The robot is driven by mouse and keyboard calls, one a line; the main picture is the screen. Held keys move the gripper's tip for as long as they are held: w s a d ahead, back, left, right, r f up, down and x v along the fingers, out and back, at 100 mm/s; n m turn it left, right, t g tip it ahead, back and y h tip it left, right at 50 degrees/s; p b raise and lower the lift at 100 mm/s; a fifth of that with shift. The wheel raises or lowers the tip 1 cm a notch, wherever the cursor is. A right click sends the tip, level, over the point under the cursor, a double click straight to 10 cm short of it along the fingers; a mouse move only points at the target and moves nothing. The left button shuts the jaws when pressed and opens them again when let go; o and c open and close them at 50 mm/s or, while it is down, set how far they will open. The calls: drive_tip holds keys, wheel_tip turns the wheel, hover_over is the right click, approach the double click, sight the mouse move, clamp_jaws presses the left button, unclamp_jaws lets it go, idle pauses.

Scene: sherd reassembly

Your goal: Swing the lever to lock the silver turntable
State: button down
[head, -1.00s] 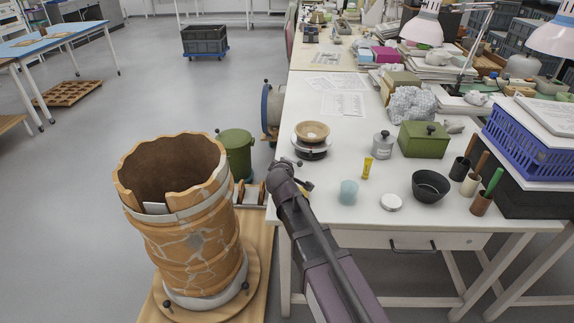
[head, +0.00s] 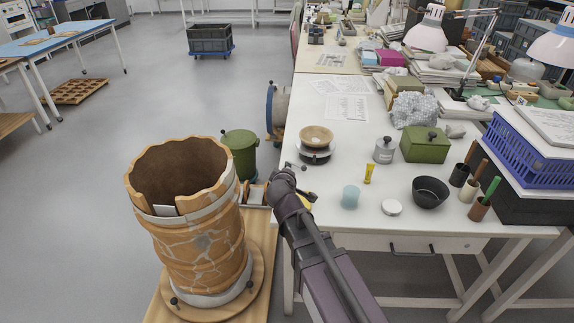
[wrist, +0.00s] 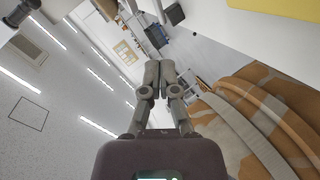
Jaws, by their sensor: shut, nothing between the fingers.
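The silver turntable (head: 315,154) stands on the near left part of the white table in the head view, a low disc on a dark base with a tan bowl (head: 316,136) on it. A small dark knob, perhaps its lever, shows at its front left, close to my wrist; its exact position is unclear. My gripper (head: 288,168) is just left of and in front of the turntable, largely hidden by my wrist. In the wrist view my gripper (wrist: 160,66) is shut and empty, its fingertips together. I cannot tell whether it touches the lever.
A large cracked orange vessel (head: 205,252) stands on a wooden base left of my arm, also at right in the wrist view (wrist: 236,125). A green bin (head: 240,152) is behind it. A grey canister (head: 384,150), blue cup (head: 350,196) and yellow tube (head: 369,174) stand right of the turntable.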

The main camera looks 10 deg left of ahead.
drive_tip(key=shift+s+d+r+p, duration=0.25)
drive_tip(key=shift+s+d+r, duration=0.1)
drive_tip(key=shift+s, duration=0.4)
drive_tip(key=shift+s+d+r+p, duration=0.3)
drive_tip(key=shift+s+d+r, duration=0.1)
drive_tip(key=shift+s, duration=0.35)
drive_tip(key=shift+s+d+r+p, duration=0.25)
drive_tip(key=shift+s+d+r, duration=0.1)
drive_tip(key=shift+s, duration=0.4)
drive_tip(key=shift+s+f, duration=0.1)
